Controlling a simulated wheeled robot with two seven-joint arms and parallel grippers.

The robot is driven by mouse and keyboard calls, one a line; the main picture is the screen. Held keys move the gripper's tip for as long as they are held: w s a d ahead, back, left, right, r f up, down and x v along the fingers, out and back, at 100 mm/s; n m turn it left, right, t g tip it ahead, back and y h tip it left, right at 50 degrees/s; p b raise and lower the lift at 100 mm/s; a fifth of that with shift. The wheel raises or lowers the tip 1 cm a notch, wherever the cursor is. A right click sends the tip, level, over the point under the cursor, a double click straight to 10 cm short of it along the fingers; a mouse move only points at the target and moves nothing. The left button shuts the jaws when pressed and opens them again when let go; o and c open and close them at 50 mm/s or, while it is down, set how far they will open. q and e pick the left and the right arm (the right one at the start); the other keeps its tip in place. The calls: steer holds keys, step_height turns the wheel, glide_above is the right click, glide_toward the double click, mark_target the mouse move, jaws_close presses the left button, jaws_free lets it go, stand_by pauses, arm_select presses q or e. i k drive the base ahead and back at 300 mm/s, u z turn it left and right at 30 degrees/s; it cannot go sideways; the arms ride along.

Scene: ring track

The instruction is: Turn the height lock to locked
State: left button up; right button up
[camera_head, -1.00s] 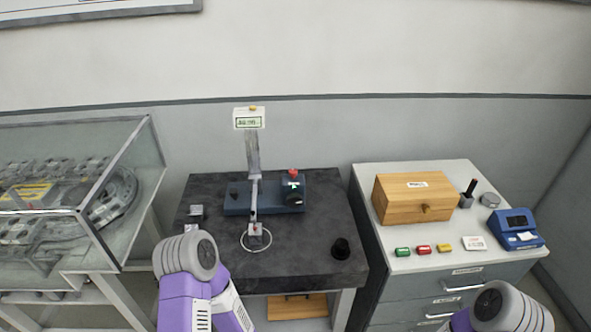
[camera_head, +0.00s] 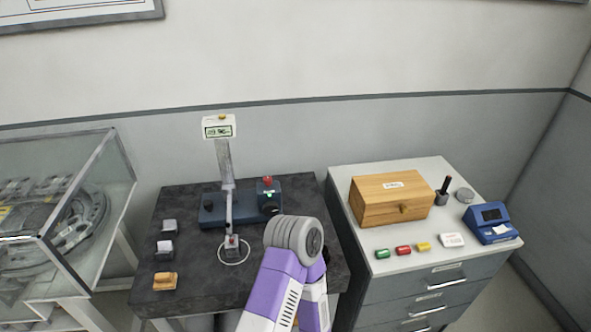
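A blue gauge stand (camera_head: 238,207) stands on the dark bench. Its slanted grey column (camera_head: 225,165) carries a white display head (camera_head: 218,127) with an unreadable reading. The box at its right end has a red knob (camera_head: 268,182) on top, a small green mark (camera_head: 269,195) and a dark round knob (camera_head: 272,209) in front. I cannot tell which of these is the height lock, nor its setting. Neither gripper shows.
A white ring (camera_head: 233,261) lies at the column's foot. Several small items line the bench's left edge, including a wooden block (camera_head: 165,281). A wooden box (camera_head: 391,199) and blue device (camera_head: 490,223) stand on the right cabinet. A glass case (camera_head: 95,190) is left.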

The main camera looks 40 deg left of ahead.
mark_target(268, 180)
steer(key=i, duration=0.25)
steer(key=u, duration=1)
